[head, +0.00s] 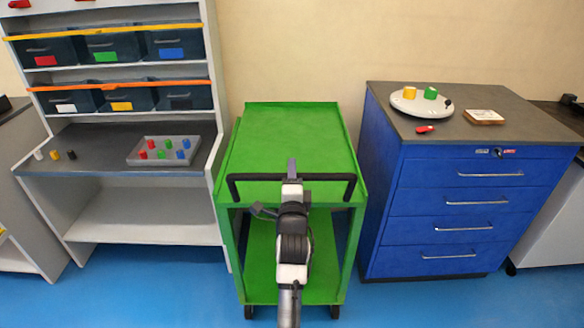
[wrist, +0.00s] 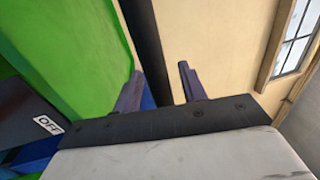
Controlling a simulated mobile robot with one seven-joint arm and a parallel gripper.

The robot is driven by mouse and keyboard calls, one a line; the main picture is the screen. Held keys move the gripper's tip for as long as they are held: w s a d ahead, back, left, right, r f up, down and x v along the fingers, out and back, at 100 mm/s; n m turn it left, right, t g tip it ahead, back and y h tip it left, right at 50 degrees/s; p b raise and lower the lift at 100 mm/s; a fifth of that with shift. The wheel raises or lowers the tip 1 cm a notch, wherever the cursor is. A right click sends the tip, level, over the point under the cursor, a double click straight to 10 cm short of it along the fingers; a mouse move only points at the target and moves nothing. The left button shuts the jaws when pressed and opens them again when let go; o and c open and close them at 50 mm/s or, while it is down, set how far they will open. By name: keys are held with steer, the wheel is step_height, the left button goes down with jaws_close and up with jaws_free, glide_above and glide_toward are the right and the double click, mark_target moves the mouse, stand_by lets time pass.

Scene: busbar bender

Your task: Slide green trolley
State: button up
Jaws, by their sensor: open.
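The green trolley (head: 290,130) stands between a shelf unit and a blue cabinet. It has a flat bare top, a lower shelf and small black wheels. A black handle (head: 335,177) runs across its near side. My gripper (head: 291,170) is at the middle of this handle, with my arm reaching in from below. In the wrist view, my gripper (wrist: 160,72) is open, with one finger on each side of the dark handle bar (wrist: 146,40). Whether either finger touches the bar is unclear. The trolley's green surface (wrist: 75,50) fills the left of that view.
The shelf unit (head: 140,205) stands close on the left, with bins and a grey tray (head: 190,158) of coloured pegs. The blue cabinet (head: 465,215) stands on the right, with a white round plate (head: 420,110) on top. Blue floor (head: 150,295) in front is clear.

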steer(key=shift+w+r, duration=0.1)
steer(key=shift+w, duration=0.35)
jaws_close()
